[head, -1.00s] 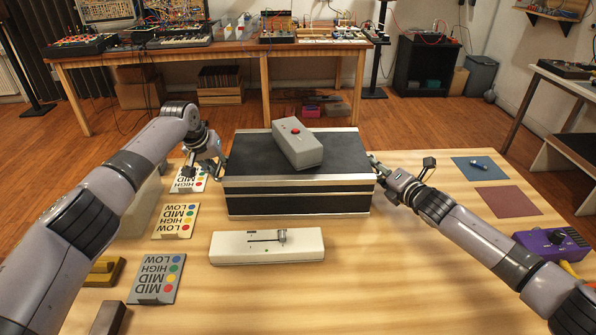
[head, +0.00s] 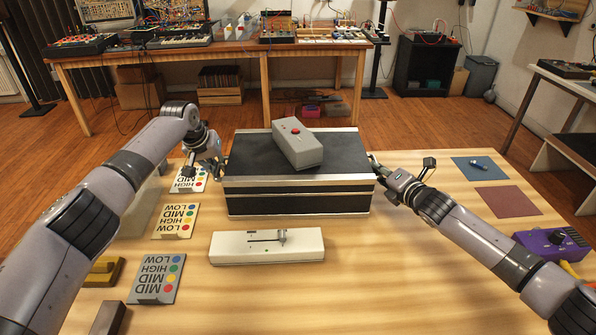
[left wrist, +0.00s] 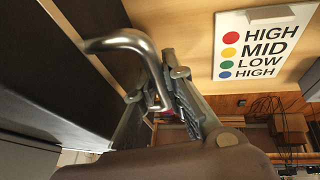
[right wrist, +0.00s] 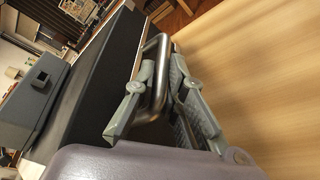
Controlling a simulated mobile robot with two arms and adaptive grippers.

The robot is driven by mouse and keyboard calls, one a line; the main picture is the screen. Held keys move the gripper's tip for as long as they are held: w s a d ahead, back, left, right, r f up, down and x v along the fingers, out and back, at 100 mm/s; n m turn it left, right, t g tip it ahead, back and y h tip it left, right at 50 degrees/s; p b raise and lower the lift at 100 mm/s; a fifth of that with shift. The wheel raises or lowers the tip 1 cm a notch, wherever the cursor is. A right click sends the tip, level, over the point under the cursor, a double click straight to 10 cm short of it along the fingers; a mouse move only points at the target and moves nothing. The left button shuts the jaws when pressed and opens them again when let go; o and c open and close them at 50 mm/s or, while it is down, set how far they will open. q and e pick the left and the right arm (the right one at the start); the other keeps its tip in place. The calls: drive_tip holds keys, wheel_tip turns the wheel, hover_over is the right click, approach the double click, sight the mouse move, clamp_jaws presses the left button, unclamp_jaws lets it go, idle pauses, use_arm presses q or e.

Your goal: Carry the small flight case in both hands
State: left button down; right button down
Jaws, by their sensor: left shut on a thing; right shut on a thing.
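The small flight case (head: 295,201), black with silver edges, is in the middle of the head view, near the wooden table's far side. I cannot tell whether its base touches the table. A grey box with a red button (head: 305,152) lies on its lid. My left gripper (head: 219,168) is at the case's left end, shut on a metal handle (left wrist: 122,42), which shows in the left wrist view. My right gripper (head: 379,170) is at the right end, shut on the other handle (right wrist: 160,85), seen in the right wrist view.
A white slider box (head: 267,247) lies in front of the case. Blue (head: 480,168) and maroon (head: 508,201) mats and a purple box (head: 552,243) are at right. The table's front middle is clear.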

idle(0.5)
use_arm(q)
drive_tip(key=shift+w+r, duration=0.1)
drive_tip(key=shift+r, duration=0.15)
use_arm(e)
drive_tip(key=shift+r, duration=0.3)
drive_tip(key=shift+w, duration=0.15)
use_arm(q)
drive_tip(key=shift+w+r+p, duration=0.1)
drive_tip(key=shift+r+p, duration=0.05)
drive_tip(key=shift+p, duration=0.15)
use_arm(e)
drive_tip(key=shift+r, duration=0.15)
